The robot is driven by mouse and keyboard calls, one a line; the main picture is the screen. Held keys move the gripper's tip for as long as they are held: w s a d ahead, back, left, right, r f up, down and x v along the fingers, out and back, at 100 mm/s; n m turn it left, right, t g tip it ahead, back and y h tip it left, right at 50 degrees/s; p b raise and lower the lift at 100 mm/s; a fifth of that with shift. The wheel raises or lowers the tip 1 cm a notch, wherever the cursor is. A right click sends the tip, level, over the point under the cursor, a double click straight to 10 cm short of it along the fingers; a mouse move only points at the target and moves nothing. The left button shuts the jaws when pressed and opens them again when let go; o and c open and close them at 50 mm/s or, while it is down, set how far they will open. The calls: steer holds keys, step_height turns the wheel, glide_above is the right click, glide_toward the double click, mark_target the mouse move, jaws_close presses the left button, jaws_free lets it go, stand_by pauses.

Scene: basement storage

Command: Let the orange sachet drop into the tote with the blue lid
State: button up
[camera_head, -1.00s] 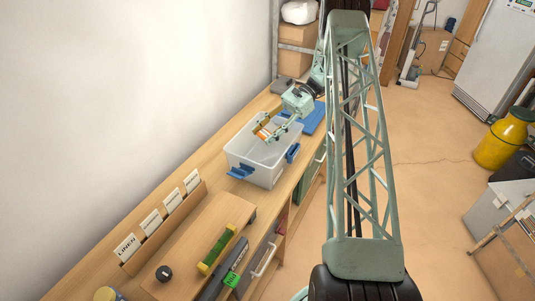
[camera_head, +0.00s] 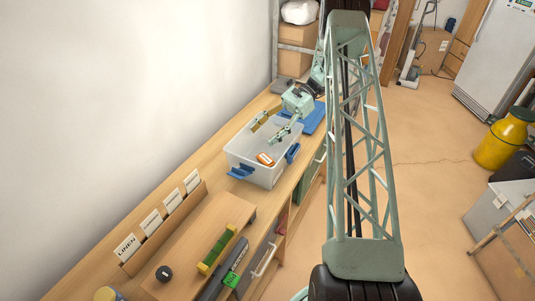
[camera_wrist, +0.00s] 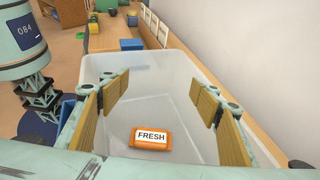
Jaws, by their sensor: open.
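The orange sachet (camera_head: 265,159), labelled "FRESH", is inside the clear tote (camera_head: 254,173). In the wrist view the sachet (camera_wrist: 151,139) lies below and between my fingers, apart from both; whether it rests fully on the tote's floor is hard to tell. The tote (camera_wrist: 150,62) is open at the top, with blue latches on its sides. A blue lid (camera_head: 314,117) lies flat on the bench behind it. My gripper (camera_head: 268,129) is open and empty over the tote. Its two wooden-looking finger pads stand wide apart in the wrist view (camera_wrist: 161,96).
A wooden rack with label cards (camera_head: 163,215) and a raised board with a green-and-yellow tool (camera_head: 217,248) stand at the near end of the bench. A white wall runs along the left. A yellow canister (camera_head: 501,140) stands on the floor at right.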

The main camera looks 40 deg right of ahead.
steer(key=shift+d, duration=0.15)
steer(key=v, duration=1.1)
steer(key=shift+d+r, duration=0.15)
steer(key=shift+d, duration=0.2)
stand_by(0.4)
